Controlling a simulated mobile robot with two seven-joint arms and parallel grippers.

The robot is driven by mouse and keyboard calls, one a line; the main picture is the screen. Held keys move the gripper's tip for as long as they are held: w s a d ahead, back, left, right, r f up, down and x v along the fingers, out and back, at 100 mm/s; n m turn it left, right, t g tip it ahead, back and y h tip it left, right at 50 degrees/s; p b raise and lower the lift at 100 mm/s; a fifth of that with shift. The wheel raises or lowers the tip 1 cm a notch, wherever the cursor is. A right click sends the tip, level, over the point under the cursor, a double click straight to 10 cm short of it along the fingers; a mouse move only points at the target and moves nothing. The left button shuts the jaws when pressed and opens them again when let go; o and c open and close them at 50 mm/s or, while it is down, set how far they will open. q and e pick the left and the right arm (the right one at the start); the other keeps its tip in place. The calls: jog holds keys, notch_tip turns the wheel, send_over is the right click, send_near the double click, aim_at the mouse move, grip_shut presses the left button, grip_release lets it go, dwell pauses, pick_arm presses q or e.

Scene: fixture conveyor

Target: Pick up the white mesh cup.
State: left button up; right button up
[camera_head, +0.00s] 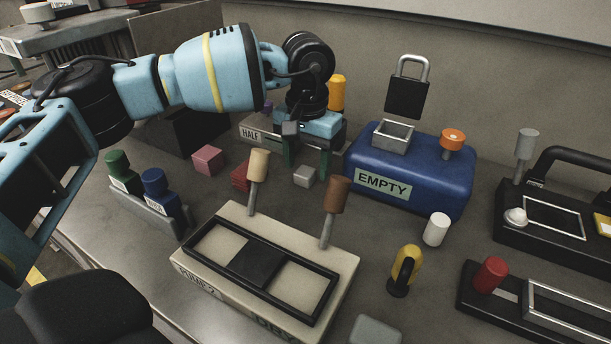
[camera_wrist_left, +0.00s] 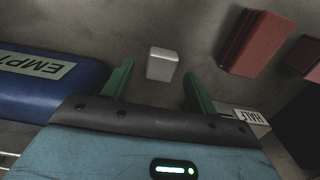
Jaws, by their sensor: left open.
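No mesh texture can be made out on any object, so I cannot tell for sure which one is the white mesh cup. A small pale, box-like piece (camera_head: 304,176) stands on the table just below my left gripper (camera_head: 306,162). In the left wrist view the pale piece (camera_wrist_left: 162,65) shows between the green fingertips, with space on both sides. My left gripper is open, points down and holds nothing. A white cylinder (camera_head: 436,229) stands to the right, apart from the gripper. My right gripper is not in view.
A blue box labelled EMPTY (camera_head: 452,199) stands close on the right. Red blocks (camera_head: 240,178) and a pink block (camera_head: 208,160) lie to the left. A beige fixture (camera_head: 226,292) with two upright handles stands in front. A grey HALF box (camera_head: 262,133) is behind.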

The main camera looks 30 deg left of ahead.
aim_at(307, 169)
pick_arm(q)
jog(key=shift+f, duration=0.45)
jog(key=c, duration=1.1)
jog(key=shift+o, duration=0.2)
notch_tip(307, 169, up, 10)
jog(key=shift+p, duration=0.3)
jog(key=shift+r, duration=0.15)
